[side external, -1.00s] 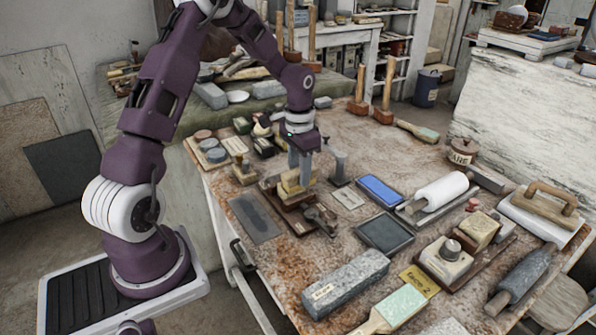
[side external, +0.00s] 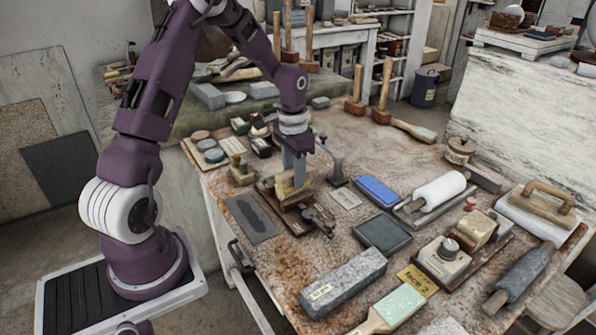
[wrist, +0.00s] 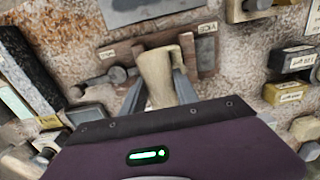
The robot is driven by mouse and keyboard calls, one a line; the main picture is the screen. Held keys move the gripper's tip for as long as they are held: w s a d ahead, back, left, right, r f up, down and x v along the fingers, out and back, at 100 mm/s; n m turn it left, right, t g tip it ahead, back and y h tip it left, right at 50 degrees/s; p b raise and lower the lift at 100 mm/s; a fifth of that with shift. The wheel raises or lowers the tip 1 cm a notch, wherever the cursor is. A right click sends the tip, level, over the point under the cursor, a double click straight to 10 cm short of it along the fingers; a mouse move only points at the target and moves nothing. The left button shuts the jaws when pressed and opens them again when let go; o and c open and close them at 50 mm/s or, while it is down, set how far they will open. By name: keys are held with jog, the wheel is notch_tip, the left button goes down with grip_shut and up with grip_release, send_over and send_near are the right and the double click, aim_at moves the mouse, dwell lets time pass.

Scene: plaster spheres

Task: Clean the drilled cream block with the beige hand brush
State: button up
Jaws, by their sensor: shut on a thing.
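My gripper (side external: 294,178) is shut on a beige piece, which looks like the beige hand brush (side external: 290,190). In the wrist view, my fingers (wrist: 158,92) stand on either side of its pale body (wrist: 157,70). The brush is over a brown wooden board (side external: 302,227) with metal clamps, near the table's left side. The board also shows in the wrist view (wrist: 207,56). Whether the bristles touch anything is hidden.
A dark flat plate (side external: 249,218) lies left of the board. A metal lever tool (side external: 334,165) stands close behind it on the right. A blue slab (side external: 377,190) and a dark tray (side external: 383,232) lie to the right. A grey stone block (side external: 343,283) is in front.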

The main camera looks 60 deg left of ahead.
jog(key=shift+s, duration=0.85)
jog(key=shift+w, duration=2.25)
jog(key=shift+s, duration=2.25)
jog(key=shift+w, duration=0.1)
jog(key=shift+w+r, duration=0.35)
jog(key=shift+w, duration=0.2)
jog(key=shift+w+r, duration=0.3)
jog(key=shift+w, duration=0.2)
